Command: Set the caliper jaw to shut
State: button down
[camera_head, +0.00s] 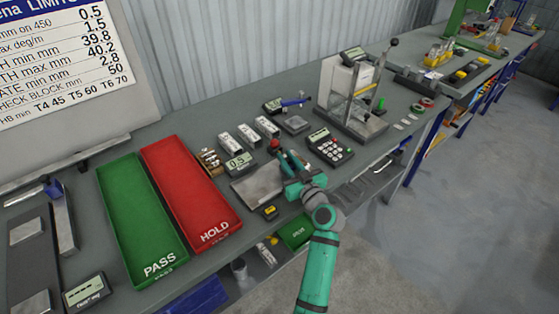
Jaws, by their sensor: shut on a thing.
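My teal gripper (286,158) reaches over the middle of the bench, with its dark fingers pointing away from me. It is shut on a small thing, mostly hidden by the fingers. A small red piece (275,144) shows right at the fingertips. A grey metal plate (256,187) lies on the bench just left of the gripper. A unit with a digital readout (239,163) lies left of the fingertips. I cannot make out for certain which part is the caliper or how wide its jaw stands.
A green PASS tray (179,262) and a red HOLD tray (229,228) lie to the left. A dark keypad device (330,147) is close on the right, with a tall metal stand (359,125) beyond it. Several small blocks lie behind the gripper.

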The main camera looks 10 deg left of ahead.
jog(key=shift+w+d, duration=0.15)
jog(key=shift+d, duration=0.05)
jog(key=c, duration=1.6)
grip_release()
jog(key=shift+f, duration=0.1)
jog(key=v, duration=1)
jog(key=shift+s+d, duration=0.2)
jog(key=shift+s, duration=0.15)
